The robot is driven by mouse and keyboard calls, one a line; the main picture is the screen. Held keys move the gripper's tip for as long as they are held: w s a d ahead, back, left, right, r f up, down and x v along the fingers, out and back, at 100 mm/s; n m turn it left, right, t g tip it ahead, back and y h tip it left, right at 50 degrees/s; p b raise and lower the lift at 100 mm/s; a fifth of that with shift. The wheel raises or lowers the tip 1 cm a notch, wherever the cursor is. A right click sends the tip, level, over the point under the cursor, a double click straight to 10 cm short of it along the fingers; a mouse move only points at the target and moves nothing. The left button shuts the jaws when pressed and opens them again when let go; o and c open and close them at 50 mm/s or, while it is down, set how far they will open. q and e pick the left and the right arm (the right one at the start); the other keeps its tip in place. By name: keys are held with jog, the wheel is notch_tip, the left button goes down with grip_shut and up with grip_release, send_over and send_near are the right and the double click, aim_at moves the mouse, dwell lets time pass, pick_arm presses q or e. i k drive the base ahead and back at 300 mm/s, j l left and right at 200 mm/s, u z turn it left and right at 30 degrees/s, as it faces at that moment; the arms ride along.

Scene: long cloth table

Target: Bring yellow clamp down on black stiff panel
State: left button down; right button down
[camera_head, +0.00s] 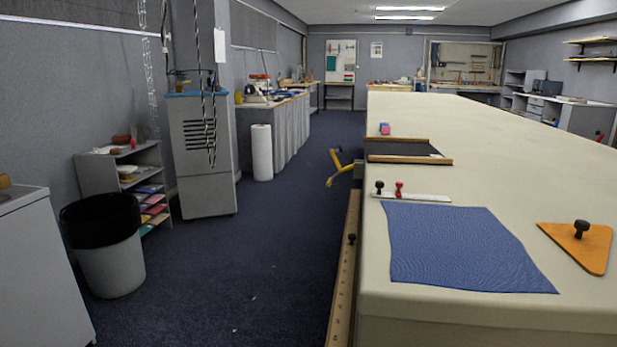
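The yellow clamp (343,168) is at the long table's left edge, with its yellow arms sticking out over the aisle, away from the tabletop. It looks swung open and apart from the panel. The black stiff panel (398,148) lies flat on the table just right of the clamp, between two wooden strips (409,160). A small pale patch shows near its right end. Neither of my grippers is in view.
On the long cloth table (500,170), a white ruler strip (420,198) with black and red knobs, a blue cloth (460,248) and an orange plate (590,243) lie nearer. A pink-and-blue block (385,128) sits beyond the panel. The aisle left is open floor.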

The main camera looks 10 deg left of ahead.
aim_at(341, 171)
jog(key=l+u, duration=0.3)
jog(key=l, duration=0.3)
jog(key=l+u, duration=0.25)
jog(key=l, duration=0.35)
jog(key=i+j+z, duration=0.25)
jog(key=j+z, duration=0.2)
jog(key=j, duration=0.15)
jog(key=i+j+z, duration=0.15)
jog(key=j+z, duration=0.25)
jog(key=j, duration=0.25)
jog(key=j+z, duration=0.45)
jog(key=j, duration=0.25)
jog(key=j+z, duration=0.45)
jog(key=j, duration=0.25)
